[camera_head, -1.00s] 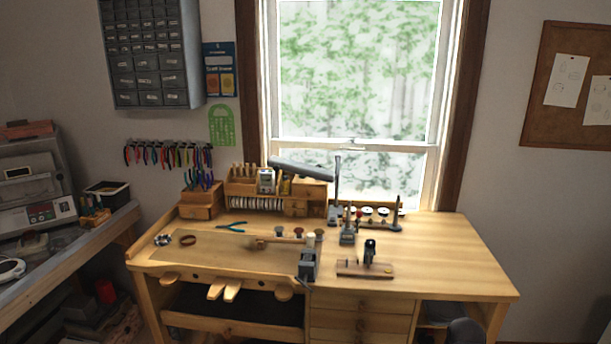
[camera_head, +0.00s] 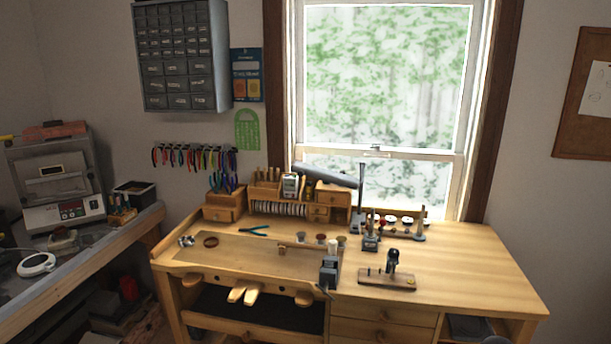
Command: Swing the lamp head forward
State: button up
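The lamp head (camera_head: 327,175) is a long dark grey bar at the back of the wooden workbench, in front of the window's lower left. It slants down slightly to the right and ends near an upright grey post (camera_head: 361,190). How the two join is too small to tell. No gripper fingers can be made out in view. A dark rounded shape at the bottom edge, right of centre, is too cut off to identify.
The workbench (camera_head: 470,270) has a clear right side. Small wooden organisers (camera_head: 268,193), a grey vise-like block (camera_head: 329,270) and a tool on a wooden base (camera_head: 388,278) stand on it. A side bench (camera_head: 80,265) with equipment is at left.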

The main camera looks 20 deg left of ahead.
aim_at(302, 169)
jog(key=z, duration=0.1)
jog(key=k, duration=1)
jog(key=u, duration=0.45)
jog(key=i, duration=1)
jog(key=u, duration=0.05)
